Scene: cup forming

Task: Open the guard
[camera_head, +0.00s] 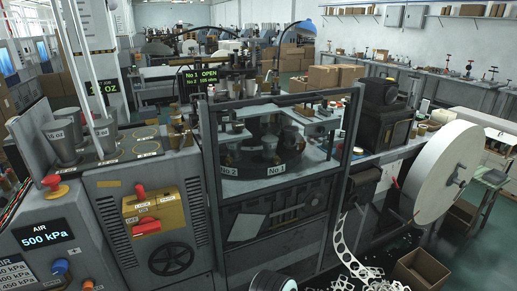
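The guard (208,150) is a dark-framed, clear-paned enclosure on the front of the cup-forming machine in the middle of the view. Its frame stands upright in front of a round dark turret (262,160) with labels No.1 and No.2. The panel appears to be down across the front; I cannot make out a handle for certain. A green-lettered display (201,77) above it has a line reading No 1 OPEN. Neither of my grippers shows.
A control cabinet (150,240) with a yellow box, red knobs and a black handwheel stands left of the guard. A large white paper reel (440,170) stands at right. A cardboard box (420,270) and paper scrap (365,275) lie on the floor at lower right.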

